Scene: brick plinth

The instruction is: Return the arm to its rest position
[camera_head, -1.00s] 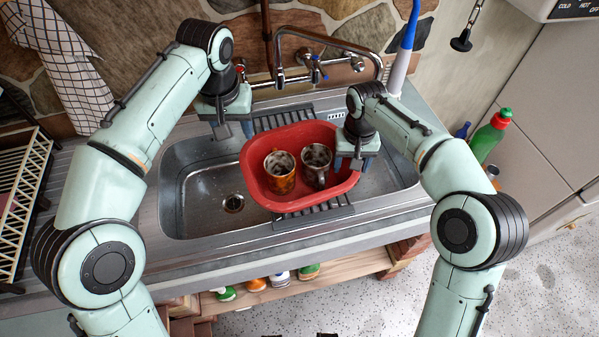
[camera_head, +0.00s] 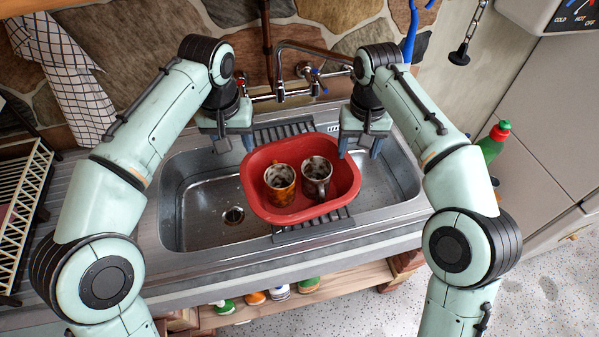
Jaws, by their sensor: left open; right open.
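My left gripper (camera_head: 234,145) is open and empty, hanging above the back left part of the sink, beside the red basin. My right gripper (camera_head: 359,148) is open and empty, above the basin's back right edge. The red basin (camera_head: 258,203) sits over the sink on a dark slatted rack. Inside it stand an orange-brown mug (camera_head: 281,194) on the left and a dark grey mug (camera_head: 315,185) to its right. Neither gripper touches the mugs.
The steel sink (camera_head: 180,215) has free room left of the basin. A tap (camera_head: 300,47) runs along the stone wall behind my grippers. A dish rack (camera_head: 24,205) stands at the far left, and a green bottle (camera_head: 492,144) at the right.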

